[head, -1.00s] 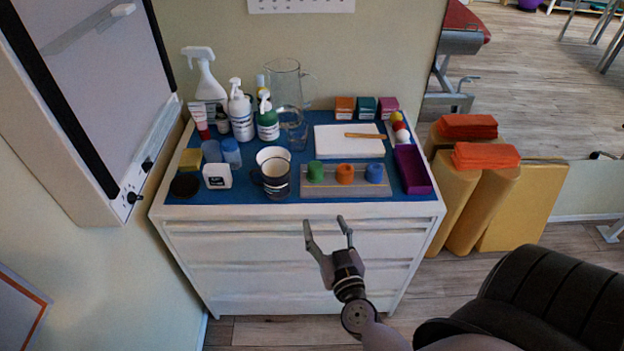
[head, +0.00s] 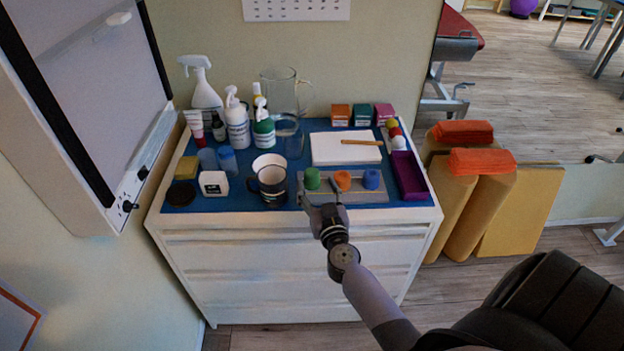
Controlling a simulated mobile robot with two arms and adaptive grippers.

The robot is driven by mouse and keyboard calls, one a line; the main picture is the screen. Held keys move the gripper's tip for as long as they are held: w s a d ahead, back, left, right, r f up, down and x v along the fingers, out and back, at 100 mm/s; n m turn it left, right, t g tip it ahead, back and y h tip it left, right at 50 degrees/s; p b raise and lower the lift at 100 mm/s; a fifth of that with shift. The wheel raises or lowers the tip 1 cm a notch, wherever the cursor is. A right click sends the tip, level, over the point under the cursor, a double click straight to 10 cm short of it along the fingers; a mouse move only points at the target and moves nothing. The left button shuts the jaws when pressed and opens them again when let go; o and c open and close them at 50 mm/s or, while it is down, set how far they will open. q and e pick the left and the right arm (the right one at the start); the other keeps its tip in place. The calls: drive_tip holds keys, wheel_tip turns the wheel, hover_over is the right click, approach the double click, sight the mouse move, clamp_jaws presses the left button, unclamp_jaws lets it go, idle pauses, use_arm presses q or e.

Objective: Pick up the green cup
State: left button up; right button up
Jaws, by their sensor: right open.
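The green cup (head: 312,178), a small green cylinder, stands at the left end of a grey tray (head: 376,196) on the dresser's blue top. An orange cup (head: 343,180) and a blue cup (head: 371,179) stand to its right in the same row. My right gripper (head: 318,190) is open and empty, reaching over the front edge of the dresser top. Its fingers point at the tray, one to the left of the green cup's base and the other between the green and orange cups. I cannot tell whether they touch it. My left gripper is not in view.
A dark mug (head: 271,185) stands close left of the tray, with a white cup (head: 270,163) behind it. A white pad (head: 343,149) lies behind the tray. A purple open box (head: 409,176) stands at the right. Bottles and a glass jug (head: 282,92) fill the back left.

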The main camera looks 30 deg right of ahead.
sight(314, 177)
drive_tip(key=x, duration=0.3)
drive_tip(key=b+x, duration=0.1)
drive_tip(key=shift+w+f, duration=0.25)
drive_tip(key=shift+f, duration=0.1)
drive_tip(key=shift+s, duration=0.1)
drive_tip(key=shift+c, duration=0.3)
drive_tip(key=c, duration=1)
drive_tip(key=shift+r, duration=0.15)
